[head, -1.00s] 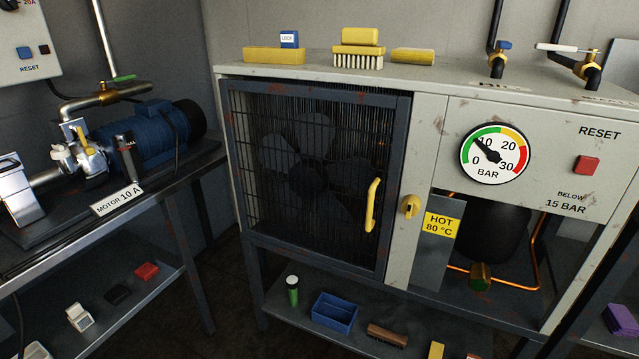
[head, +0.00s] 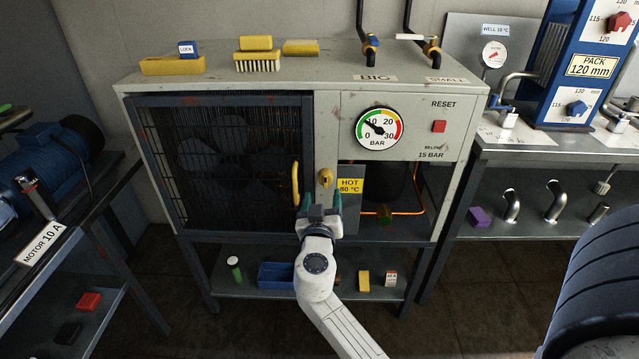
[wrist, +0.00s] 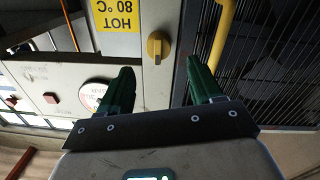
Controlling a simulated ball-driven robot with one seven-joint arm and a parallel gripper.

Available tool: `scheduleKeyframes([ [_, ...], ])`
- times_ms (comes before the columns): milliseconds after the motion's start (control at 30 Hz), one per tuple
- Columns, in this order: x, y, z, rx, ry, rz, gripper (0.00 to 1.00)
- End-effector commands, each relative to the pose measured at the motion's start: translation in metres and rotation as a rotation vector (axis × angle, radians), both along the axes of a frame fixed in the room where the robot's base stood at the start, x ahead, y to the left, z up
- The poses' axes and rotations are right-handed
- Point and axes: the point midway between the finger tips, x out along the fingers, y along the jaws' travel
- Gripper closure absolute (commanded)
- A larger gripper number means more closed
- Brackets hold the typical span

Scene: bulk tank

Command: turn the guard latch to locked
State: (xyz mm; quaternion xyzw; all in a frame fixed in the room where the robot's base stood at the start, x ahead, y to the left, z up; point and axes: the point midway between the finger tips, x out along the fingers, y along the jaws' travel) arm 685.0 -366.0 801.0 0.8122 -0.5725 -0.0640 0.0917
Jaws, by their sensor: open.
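The guard latch is a yellow knob (head: 325,178) on the pale post right of the mesh guard door (head: 220,150). In the wrist view the latch (wrist: 158,47) shows ahead of my gripper, beyond and between the fingertips, with nothing touching it. The guard door is shut and has a yellow handle (head: 295,184). My gripper (head: 320,205) is just below the latch in the head view. Its two green fingers (wrist: 156,80) are apart and empty. The HOT 80 °C plate (head: 349,186) is just right of the latch in the head view.
The door handle stands out close beside my gripper on the left. Copper pipe (head: 415,190) runs in the opening to the right. Brushes and yellow blocks (head: 257,55) lie on the cabinet top. A blue bin (head: 275,275) stands on the low shelf.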

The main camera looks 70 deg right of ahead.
Motion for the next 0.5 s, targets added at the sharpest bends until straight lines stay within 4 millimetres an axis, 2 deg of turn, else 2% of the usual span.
scheduleKeyframes([
  [33,0.003,-0.01,0.002,0.001,-0.001,-0.003,0.35],
  [200,0.013,-0.037,0.001,0.001,-0.001,-0.002,0.35],
  [333,0.018,-0.05,0.001,0.001,-0.001,-0.002,0.35],
  [500,0.02,-0.058,0.0,0.002,0.001,0.0,0.35],
])
